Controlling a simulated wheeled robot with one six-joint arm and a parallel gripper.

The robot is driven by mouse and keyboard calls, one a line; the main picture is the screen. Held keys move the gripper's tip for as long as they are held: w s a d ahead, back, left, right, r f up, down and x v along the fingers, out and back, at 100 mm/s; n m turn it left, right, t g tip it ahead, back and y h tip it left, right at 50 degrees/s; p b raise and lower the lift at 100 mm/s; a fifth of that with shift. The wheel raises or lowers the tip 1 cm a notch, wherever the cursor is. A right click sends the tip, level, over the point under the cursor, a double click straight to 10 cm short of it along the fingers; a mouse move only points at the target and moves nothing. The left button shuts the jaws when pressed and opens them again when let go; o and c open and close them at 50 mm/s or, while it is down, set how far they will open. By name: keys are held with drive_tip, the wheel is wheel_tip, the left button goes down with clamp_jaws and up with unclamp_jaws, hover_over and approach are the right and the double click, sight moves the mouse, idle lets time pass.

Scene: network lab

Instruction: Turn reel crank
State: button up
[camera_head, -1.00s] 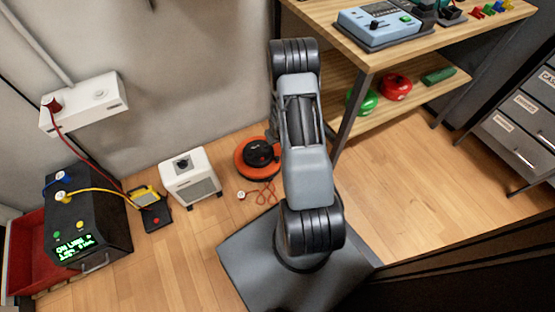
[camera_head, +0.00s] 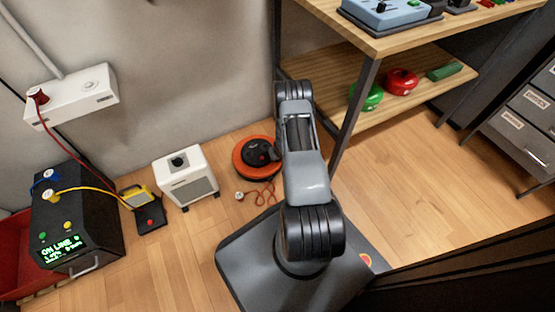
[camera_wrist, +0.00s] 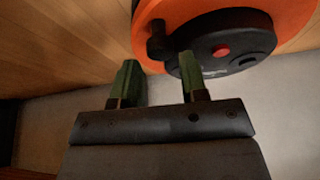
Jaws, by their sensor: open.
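The cable reel shows in the head view as an orange disc (camera_head: 243,171) with a black hub, on the floor near the wall. In the wrist view the orange disc (camera_wrist: 285,15) and its black hub (camera_wrist: 215,48) fill the upper right. The knob appears just beyond the gap, and the right fingertip overlaps the hub's edge in view. Whether they touch I cannot tell.
A white box unit (camera_head: 187,178) stands left of the reel, and a loose red cord (camera_head: 262,193) lies in front. A wooden shelf unit (camera_head: 420,80) with a dark leg (camera_head: 353,115) stands close right of my arm. Open floor (camera_head: 400,185) lies farther right.

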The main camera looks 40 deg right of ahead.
drive_tip(key=shift+b+x, duration=0.45)
drive_tip(key=shift+x, duration=0.9)
drive_tip(key=shift+c, duration=0.2)
clamp_jaws()
